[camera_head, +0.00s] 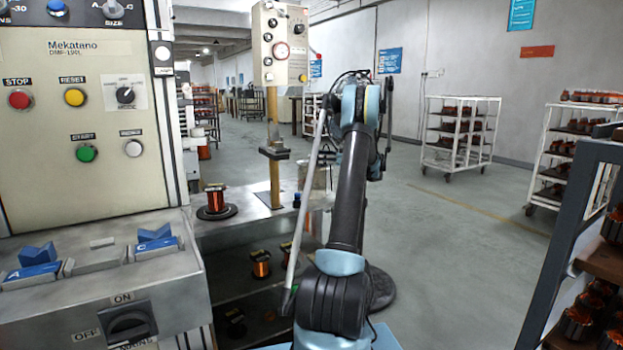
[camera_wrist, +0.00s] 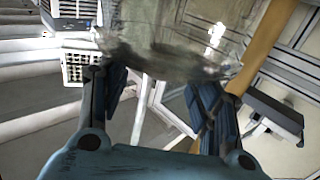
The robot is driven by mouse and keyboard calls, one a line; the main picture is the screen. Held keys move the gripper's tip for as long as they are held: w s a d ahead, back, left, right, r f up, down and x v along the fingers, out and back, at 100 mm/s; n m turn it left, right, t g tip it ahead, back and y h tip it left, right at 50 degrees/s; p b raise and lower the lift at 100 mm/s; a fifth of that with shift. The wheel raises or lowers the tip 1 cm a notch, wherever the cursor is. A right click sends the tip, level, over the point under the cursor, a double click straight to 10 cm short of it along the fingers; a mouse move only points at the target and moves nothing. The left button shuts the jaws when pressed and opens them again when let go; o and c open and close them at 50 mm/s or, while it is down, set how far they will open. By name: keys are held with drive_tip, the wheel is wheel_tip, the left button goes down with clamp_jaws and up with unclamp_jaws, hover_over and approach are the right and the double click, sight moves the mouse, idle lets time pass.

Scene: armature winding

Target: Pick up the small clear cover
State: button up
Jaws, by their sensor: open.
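A clear, see-through cover (camera_wrist: 172,38) fills the upper middle of the wrist view, with a blurred, smudged lower rim. My gripper (camera_wrist: 158,92) is open, with one dark finger on each side below the cover. The cover's rim lies just beyond the fingertips, and I cannot tell whether they touch it. In the head view a faint clear shape (camera_head: 317,178) shows left of my arm, near the bench's right end. My gripper is mostly hidden behind my arm there.
A brass-coloured post (camera_head: 273,150) with a control box (camera_head: 280,45) stands near the cover. A copper wire spool (camera_head: 216,203) sits on the bench to the left. A control panel (camera_head: 85,120) fills the left side. White trolleys (camera_head: 460,135) stand right, with open floor between.

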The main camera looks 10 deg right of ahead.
drive_tip(key=x, duration=0.3)
drive_tip(key=shift+a, duration=0.2)
clamp_jaws()
